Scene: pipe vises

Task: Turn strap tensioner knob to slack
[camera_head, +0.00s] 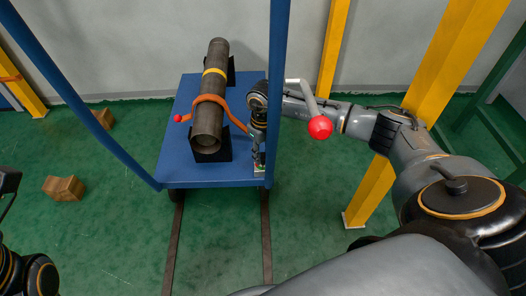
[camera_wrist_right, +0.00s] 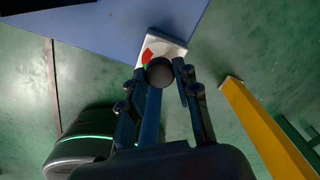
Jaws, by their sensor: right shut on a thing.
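The strap tensioner knob (camera_wrist_right: 159,72) is a dark grey round knob. It stands over a white plate (camera_wrist_right: 174,45) with red and green marks at the blue cart's edge. My right gripper (camera_wrist_right: 168,80) is shut on the knob, a finger on each side. In the head view my right gripper (camera_head: 258,160) points down at the cart's front right corner and hides the knob. An orange strap (camera_head: 211,98) arches over a grey pipe (camera_head: 207,128) and runs down toward that corner. At lower left only my left arm's dark parts show; its gripper cannot be made out.
The pipe lies on black supports on the blue cart (camera_head: 177,165). Blue posts (camera_head: 277,60) rise beside it. A grey lever with a red ball (camera_head: 320,127) shows near my right forearm. Yellow posts (camera_head: 372,195) stand at right. Brown blocks (camera_head: 64,188) lie on the green floor at left.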

